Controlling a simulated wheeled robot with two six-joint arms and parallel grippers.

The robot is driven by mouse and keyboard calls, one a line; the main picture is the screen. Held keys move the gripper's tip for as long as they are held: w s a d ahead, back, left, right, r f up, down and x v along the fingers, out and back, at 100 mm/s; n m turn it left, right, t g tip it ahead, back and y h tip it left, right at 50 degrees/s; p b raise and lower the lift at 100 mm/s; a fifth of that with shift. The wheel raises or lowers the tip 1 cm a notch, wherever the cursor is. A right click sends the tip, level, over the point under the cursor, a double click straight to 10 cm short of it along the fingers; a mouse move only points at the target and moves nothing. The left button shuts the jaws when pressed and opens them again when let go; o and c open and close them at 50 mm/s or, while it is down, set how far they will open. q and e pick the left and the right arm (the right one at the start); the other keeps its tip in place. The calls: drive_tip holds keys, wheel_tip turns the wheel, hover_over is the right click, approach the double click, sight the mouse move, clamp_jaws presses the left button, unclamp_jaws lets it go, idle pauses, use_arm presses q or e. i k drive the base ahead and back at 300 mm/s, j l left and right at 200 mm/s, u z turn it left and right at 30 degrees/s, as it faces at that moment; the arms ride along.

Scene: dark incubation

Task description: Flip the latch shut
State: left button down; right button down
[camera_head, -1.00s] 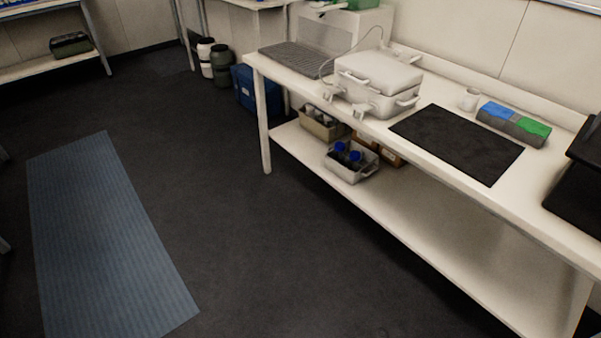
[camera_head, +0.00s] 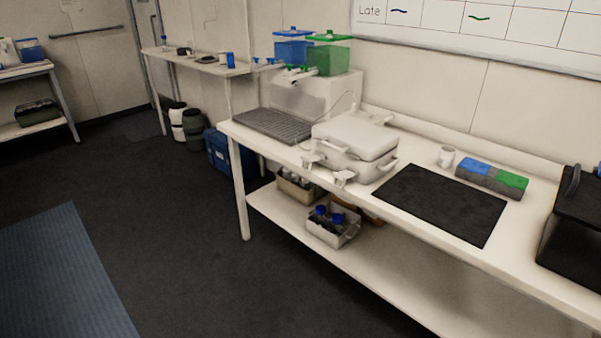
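A white case-like box (camera_head: 352,146) with a lid and side handles stands on the long white bench. Two small white latches hang at its front edge, a left latch (camera_head: 311,161) and a right latch (camera_head: 344,177). Both appear to stick outward from the box, though they are small and their exact state is hard to tell. The lid looks lowered onto the base. Neither of my grippers is in view.
A black mat (camera_head: 440,203) lies right of the box, with a white cup (camera_head: 446,157) and a blue-green block (camera_head: 491,178) behind it. A dark grid-like rack (camera_head: 280,125) lies left. Bins (camera_head: 333,226) sit on the lower shelf. The floor (camera_head: 190,260) in front is open.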

sight(311, 159)
drive_tip(key=i+j+z, duration=0.1)
drive_tip(key=i+j, duration=0.7)
drive_tip(key=i+j+z, duration=0.15)
drive_tip(key=i+j, duration=0.25)
drive_tip(key=j, duration=0.2)
drive_tip(key=i+j, duration=0.35)
drive_tip(key=j, duration=0.15)
drive_tip(key=i+j+z, duration=0.15)
drive_tip(key=i+j, duration=0.2)
drive_tip(key=j, duration=0.15)
